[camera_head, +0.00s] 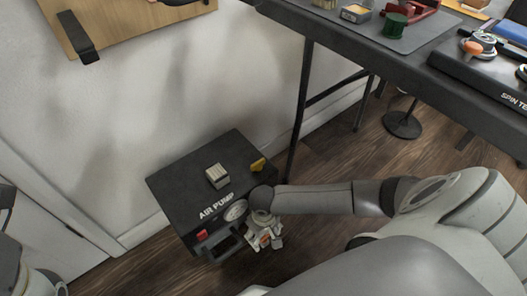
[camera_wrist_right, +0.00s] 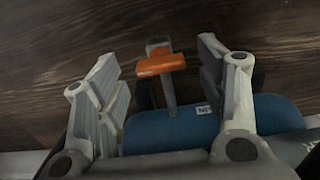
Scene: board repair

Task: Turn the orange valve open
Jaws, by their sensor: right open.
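The orange valve handle (camera_wrist_right: 160,64) is a T-shaped piece on a grey stem in the right wrist view. My right gripper (camera_wrist_right: 158,70) is open, with one finger on each side of the handle and a visible gap to both. In the head view my right gripper (camera_head: 264,238) is low, beside the front right corner of the black air pump (camera_head: 190,187); a small orange patch shows among its fingers. Of my left arm only a part shows at the lower left edge; its fingers cannot be made out.
A blue rounded body (camera_wrist_right: 190,130) with a white label lies below the valve in the wrist view. A dark workbench (camera_head: 350,45) stands at upper right. Wooden floor is around.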

